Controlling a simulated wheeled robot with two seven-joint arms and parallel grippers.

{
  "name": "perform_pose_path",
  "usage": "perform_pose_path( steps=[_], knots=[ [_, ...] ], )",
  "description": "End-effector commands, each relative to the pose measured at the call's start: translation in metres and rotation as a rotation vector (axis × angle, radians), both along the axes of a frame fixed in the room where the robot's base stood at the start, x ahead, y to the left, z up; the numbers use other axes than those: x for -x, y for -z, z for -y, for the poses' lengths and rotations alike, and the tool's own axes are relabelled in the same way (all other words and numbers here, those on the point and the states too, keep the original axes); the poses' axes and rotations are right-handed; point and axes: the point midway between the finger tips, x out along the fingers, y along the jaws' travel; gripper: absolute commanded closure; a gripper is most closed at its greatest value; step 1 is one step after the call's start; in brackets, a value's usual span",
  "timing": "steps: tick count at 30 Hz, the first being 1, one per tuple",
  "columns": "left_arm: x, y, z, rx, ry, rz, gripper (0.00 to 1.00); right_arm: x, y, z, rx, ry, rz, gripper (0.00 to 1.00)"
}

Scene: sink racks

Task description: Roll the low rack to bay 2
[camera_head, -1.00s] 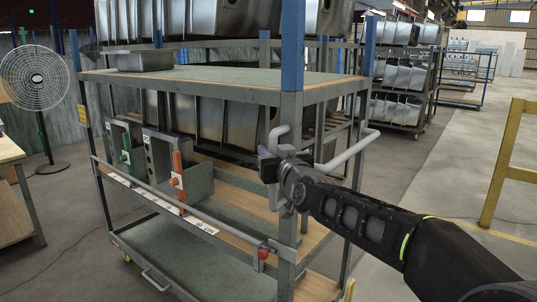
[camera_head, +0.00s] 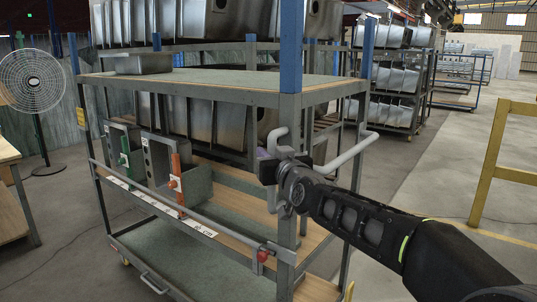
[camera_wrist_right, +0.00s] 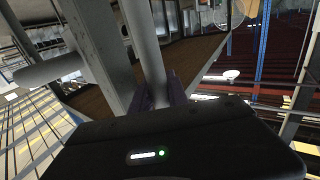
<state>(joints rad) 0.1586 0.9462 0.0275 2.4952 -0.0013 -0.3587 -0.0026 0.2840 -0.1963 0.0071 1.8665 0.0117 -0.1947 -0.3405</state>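A grey metal rack on castors (camera_head: 190,88), with a green-topped upper shelf and blue-topped posts, stands right in front of me. Grey tube handles (camera_head: 345,152) stick out from its near right post. My right gripper (camera_head: 268,165) is at the upright handle on that post. In the right wrist view the purple fingertips (camera_wrist_right: 160,95) sit on both sides of a grey bar (camera_wrist_right: 147,50) and look closed on it. The fingertips are partly hidden in the head view. My left gripper is not in view. I see no bay 2 marking.
A floor fan (camera_head: 33,85) and a wood-topped bench (camera_head: 12,195) stand at left. A yellow rail (camera_head: 490,165) stands at right. Racks of steel sinks (camera_head: 395,85) stand behind. Open concrete floor (camera_head: 435,150) lies between the racks and the rail.

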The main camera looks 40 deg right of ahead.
Motion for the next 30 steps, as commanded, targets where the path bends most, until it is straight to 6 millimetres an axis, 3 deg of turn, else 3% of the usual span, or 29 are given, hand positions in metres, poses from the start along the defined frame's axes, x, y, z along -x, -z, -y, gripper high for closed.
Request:
perform_pose_path(
  steps=[1, 4, 14, 24, 30],
  knots=[
    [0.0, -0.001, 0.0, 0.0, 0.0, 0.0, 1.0, 0.003, -0.007, 0.008, 0.004, 0.017, 0.016, 0.79],
    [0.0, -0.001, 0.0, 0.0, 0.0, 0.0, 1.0, 0.003, -0.007, 0.008, 0.004, 0.015, 0.014, 0.71],
    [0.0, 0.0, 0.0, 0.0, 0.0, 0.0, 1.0, 0.009, -0.004, 0.003, 0.003, 0.01, 0.01, 0.71],
    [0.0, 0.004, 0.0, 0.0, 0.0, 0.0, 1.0, 0.059, -0.005, -0.013, 0.004, 0.011, 0.011, 0.71],
    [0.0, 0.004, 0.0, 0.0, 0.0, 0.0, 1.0, 0.076, -0.005, -0.019, 0.004, 0.01, 0.011, 0.71]
  ],
)
